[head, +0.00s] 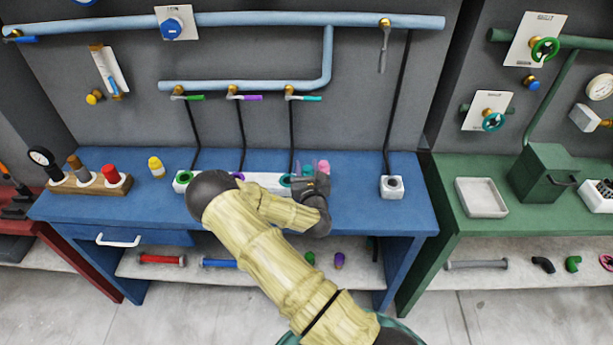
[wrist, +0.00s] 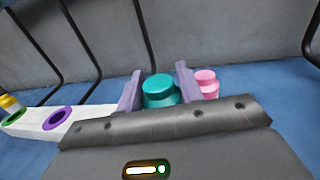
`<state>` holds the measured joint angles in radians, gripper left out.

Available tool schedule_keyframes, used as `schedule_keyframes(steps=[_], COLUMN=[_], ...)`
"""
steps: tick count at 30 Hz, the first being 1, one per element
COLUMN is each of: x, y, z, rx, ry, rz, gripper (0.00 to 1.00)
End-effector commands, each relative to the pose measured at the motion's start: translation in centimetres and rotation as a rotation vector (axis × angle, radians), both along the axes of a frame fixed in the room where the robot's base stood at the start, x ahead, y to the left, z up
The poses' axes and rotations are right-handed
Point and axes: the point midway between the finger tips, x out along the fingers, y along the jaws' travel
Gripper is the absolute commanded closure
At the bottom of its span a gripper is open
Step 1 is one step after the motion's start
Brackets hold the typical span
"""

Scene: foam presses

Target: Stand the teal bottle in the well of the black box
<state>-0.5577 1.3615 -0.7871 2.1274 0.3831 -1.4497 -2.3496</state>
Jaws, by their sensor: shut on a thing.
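The teal bottle (wrist: 158,92) stands between the two purple fingers of my gripper (wrist: 160,91) in the wrist view. My gripper is shut on it. In the head view only a bit of teal (head: 308,170) shows behind my gripper (head: 312,182). I cannot tell whether the bottle's base touches the bench. No box with black walls shows. A small pale box (head: 391,188) with a dark round well stands on the blue bench, to the right of my gripper, with a black line coming down to it. Its well looks empty.
A pink bottle (head: 323,167) stands just right of the teal one; it also shows in the wrist view (wrist: 206,82). A long white block (wrist: 85,118) with coloured-ring wells lies left. A yellow bottle (head: 156,167) stands farther left. Bench between gripper and pale box is clear.

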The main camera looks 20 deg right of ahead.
Motion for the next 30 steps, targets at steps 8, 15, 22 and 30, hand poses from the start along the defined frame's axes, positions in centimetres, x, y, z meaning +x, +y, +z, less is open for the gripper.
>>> schedule_keyframes(steps=[8,15,22,30], x=[0.0,0.0,0.0,0.0], y=[-0.1,0.0,0.0,0.0], z=[-2.5,-3.8,-4.1,-4.0], rx=[0.0,0.0,-0.001,0.0], ry=[0.003,0.0,0.0,0.0], rz=[-0.001,0.0,0.0,0.0], gripper=[0.87,0.87,0.87,0.54])
